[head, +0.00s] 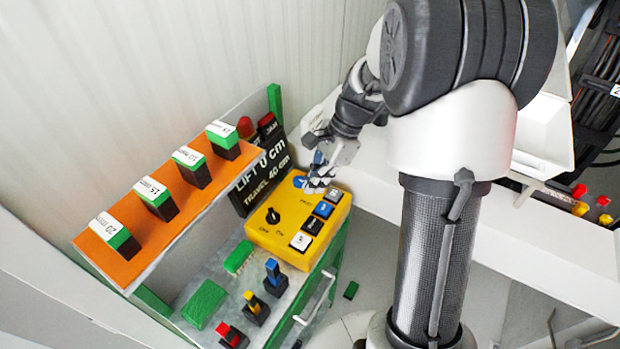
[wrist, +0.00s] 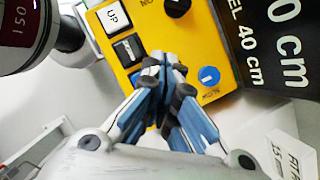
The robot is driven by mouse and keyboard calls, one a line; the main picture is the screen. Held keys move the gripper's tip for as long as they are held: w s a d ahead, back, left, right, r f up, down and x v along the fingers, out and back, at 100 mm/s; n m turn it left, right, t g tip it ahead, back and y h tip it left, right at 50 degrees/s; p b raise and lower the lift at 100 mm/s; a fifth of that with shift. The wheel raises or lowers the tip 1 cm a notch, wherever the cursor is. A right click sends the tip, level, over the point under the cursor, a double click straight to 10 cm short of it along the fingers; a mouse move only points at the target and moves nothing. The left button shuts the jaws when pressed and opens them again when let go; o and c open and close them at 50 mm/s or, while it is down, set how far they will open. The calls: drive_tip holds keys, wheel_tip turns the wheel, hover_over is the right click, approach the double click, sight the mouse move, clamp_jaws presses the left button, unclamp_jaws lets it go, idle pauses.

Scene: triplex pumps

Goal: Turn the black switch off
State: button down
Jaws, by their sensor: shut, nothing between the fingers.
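The black switch (head: 273,216) is a round rotary knob on the yellow control box (head: 262,236), with OFF and ON printed beside it. Which label it points to is too small to tell. In the wrist view the black switch (wrist: 177,6) is cut by the top edge, beyond my fingertips. My gripper (head: 318,183) is over the far end of the box, apart from the switch. In the wrist view my gripper (wrist: 165,66) has its fingertips together and empty, between the blue knob (wrist: 208,77) and the push buttons.
The box also carries a white UP button (wrist: 115,17) and a black button (wrist: 128,49). A black LIFT sign (head: 258,172) stands behind it. An orange shelf (head: 135,262) with several labelled blocks is at left. Coloured plugs (head: 272,272) stand on the lower shelf.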

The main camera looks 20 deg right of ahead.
sight(286, 219)
drive_tip(key=b+x, duration=0.2)
drive_tip(key=x, duration=0.6)
drive_tip(key=shift+b, duration=0.35)
drive_tip(key=a, duration=0.2)
drive_tip(key=a+b, duration=0.1)
drive_tip(key=shift+w+a+r, duration=0.1)
drive_tip(key=shift+a+r, duration=0.15)
drive_tip(key=shift+a, duration=0.05)
drive_tip(key=shift+s+a+r+m+t+p, duration=0.1)
drive_tip(key=shift+s+a+m+t+p, duration=0.15)
drive_tip(key=shift+a+m+p, duration=0.35)
drive_tip(key=m+p, duration=0.1)
drive_tip(key=s+m+t+p, duration=0.1)
drive_tip(key=m, duration=0.1)
drive_tip(key=shift+a+r, duration=0.1)
drive_tip(key=shift+a, duration=0.1)
drive_tip(key=m, duration=0.1)
drive_tip(key=m+t+h+p, duration=0.1)
drive_tip(key=m, duration=0.1)
drive_tip(key=a+m, duration=0.1)
drive_tip(key=m, duration=0.1)
drive_tip(key=shift+s+a+t, duration=0.1)
drive_tip(key=shift+s+t, duration=0.25)
drive_tip(key=shift+a+p, duration=0.1)
drive_tip(key=shift+p, duration=0.2)
drive_tip(key=shift+s+a, duration=0.1)
drive_tip(key=shift+a, duration=0.05)
